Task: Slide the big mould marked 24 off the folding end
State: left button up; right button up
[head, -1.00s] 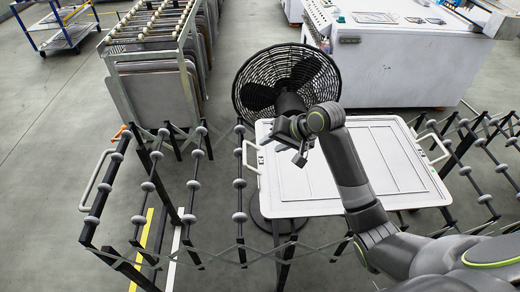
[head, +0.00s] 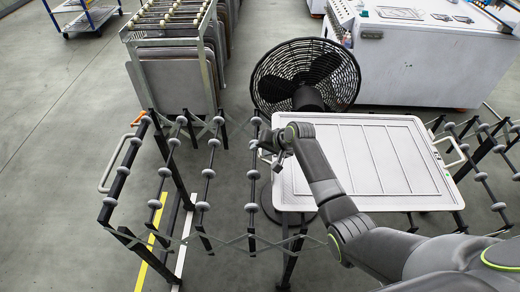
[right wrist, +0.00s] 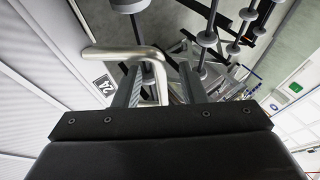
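The big mould (head: 350,190) is a white, ribbed, flat panel lying on the folding roller conveyor. Its label 24 (right wrist: 103,86) shows in the right wrist view. A pale handle (head: 452,152) sticks out on its right side. My right gripper (head: 268,150) is at the mould's left edge and covers most of the handle there. In the right wrist view that metal handle (right wrist: 125,53) bends down between the two open fingers (right wrist: 160,80), with gaps on both sides. My left gripper is not in view.
The conveyor's folding end (head: 112,200) extends left, with bare rollers and a pale end handle (head: 120,163). A black fan (head: 305,75) stands behind the mould. A rack of trays (head: 175,70) and a white cabinet (head: 430,65) stand further back.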

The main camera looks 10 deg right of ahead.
jog(key=shift+x, duration=0.8)
grip_shut()
dwell(1.0)
